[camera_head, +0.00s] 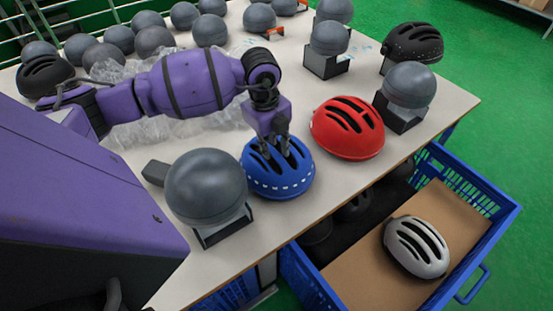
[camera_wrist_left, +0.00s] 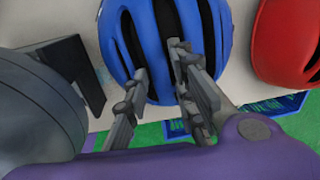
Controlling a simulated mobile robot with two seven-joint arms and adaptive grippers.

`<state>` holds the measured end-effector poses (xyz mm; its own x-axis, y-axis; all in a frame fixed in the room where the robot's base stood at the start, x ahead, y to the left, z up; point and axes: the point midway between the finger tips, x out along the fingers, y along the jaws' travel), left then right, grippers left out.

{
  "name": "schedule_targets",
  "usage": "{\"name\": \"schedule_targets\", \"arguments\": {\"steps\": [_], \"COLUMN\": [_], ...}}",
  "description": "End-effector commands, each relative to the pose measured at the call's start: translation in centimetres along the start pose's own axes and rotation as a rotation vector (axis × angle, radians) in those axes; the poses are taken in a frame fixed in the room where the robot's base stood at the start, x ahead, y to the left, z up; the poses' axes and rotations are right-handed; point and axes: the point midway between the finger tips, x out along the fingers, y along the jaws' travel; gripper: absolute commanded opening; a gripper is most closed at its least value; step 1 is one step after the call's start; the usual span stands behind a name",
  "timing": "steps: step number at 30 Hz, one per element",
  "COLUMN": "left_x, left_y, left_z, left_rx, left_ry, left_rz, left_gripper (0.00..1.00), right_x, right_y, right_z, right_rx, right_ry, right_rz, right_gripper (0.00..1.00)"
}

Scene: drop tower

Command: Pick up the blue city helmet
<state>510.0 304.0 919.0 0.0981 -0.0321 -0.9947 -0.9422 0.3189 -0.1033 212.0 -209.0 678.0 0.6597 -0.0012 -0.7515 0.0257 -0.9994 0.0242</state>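The blue helmet (camera_head: 270,183) sits upright on the table between a grey dummy head and the red helmet. It has dark vent slots and a row of white marks along its side. My left gripper (camera_head: 275,150) is right above it, pointing down at the vents. In the left wrist view the blue helmet (camera_wrist_left: 152,48) fills the upper middle. My left fingers (camera_wrist_left: 162,75) are apart there, with blue shell between them. I cannot tell whether the tips touch the shell or enter the slots. My right gripper is not in view.
The red helmet (camera_head: 347,127) stands close on the right, the grey dummy head (camera_head: 206,187) close on the left. A blue crate (camera_head: 490,236) with a white helmet (camera_head: 416,246) is below the table edge. Clear plastic wrap (camera_head: 160,130) and several grey heads lie behind.

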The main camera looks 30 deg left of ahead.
Motion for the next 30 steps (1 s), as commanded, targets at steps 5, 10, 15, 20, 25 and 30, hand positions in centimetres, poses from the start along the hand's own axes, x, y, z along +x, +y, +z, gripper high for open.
{"name": "schedule_targets", "arguments": {"steps": [5, 10, 15, 20, 25, 30], "left_x": [0.88, 0.86, 0.85, 0.85, 0.79, 0.75], "left_y": [0.08, 0.08, 0.08, 0.08, 0.04, 0.03], "left_z": [-0.05, -0.05, -0.04, -0.04, -0.02, -0.02], "left_rx": [0.000, 0.001, 0.001, 0.001, 0.001, 0.001], "left_ry": [0.001, 0.001, 0.001, 0.001, 0.000, 0.000], "left_rz": [0.002, 0.002, 0.002, 0.002, 0.001, 0.000], "left_gripper": [0.24, 0.21, 0.00, 0.00, 0.00, 0.00], "right_x": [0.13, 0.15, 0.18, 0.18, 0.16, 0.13], "right_y": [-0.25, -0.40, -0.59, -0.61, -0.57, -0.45], "right_z": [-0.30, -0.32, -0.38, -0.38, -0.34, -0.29], "right_rx": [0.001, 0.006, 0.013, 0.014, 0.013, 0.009], "right_ry": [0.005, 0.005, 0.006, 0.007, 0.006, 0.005], "right_rz": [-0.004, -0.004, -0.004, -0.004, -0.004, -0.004], "right_gripper": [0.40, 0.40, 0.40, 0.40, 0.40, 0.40]}}
